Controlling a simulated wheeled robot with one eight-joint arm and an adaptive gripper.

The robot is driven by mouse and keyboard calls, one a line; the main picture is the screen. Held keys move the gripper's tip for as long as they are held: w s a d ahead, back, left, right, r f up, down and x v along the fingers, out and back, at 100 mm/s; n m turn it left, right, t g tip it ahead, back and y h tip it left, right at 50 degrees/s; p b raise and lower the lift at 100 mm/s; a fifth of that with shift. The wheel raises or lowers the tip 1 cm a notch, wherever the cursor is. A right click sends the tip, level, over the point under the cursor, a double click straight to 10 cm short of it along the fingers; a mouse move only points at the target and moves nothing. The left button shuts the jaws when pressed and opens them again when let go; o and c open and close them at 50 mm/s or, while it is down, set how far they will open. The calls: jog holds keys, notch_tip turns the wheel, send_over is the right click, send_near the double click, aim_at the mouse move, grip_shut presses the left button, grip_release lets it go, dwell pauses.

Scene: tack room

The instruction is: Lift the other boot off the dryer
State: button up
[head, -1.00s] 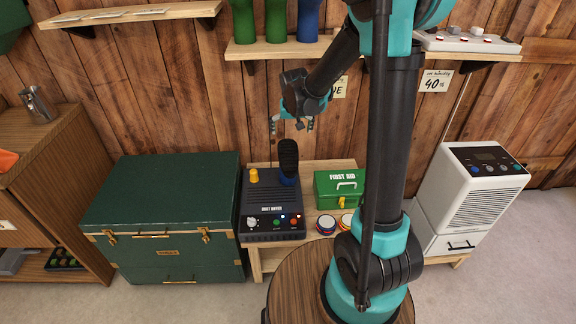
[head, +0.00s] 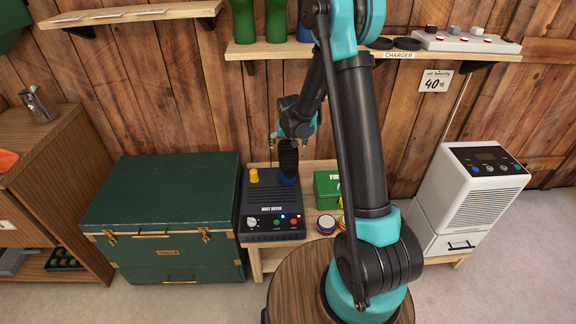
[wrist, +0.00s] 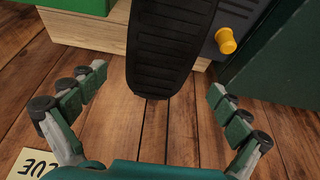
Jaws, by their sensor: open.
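The boot dryer (head: 272,215) is a dark box with a front panel of knobs and lit buttons, standing on a low wooden bench. One boot (head: 288,160) stands upside down on its right post, black sole showing and a blue part low down. In the wrist view the black ribbed sole (wrist: 168,50) fills the top middle. A bare yellow post (head: 253,175) stands to its left; it also shows in the wrist view (wrist: 226,41). My gripper (head: 296,140) is at the boot's upper end. In the wrist view my gripper (wrist: 160,105) is open, its fingers spread either side of the sole, apart from it.
A green first aid box (head: 326,190) and round tins (head: 326,224) sit right of the dryer. A green trunk (head: 160,215) stands close on the left. A wall shelf (head: 330,50) with boots and a charger hangs above. A white dehumidifier (head: 470,195) is at right.

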aim_at(288, 150)
jog(key=shift+x, duration=2.9)
jog(key=shift+d, duration=0.1)
jog(key=c, duration=1.9)
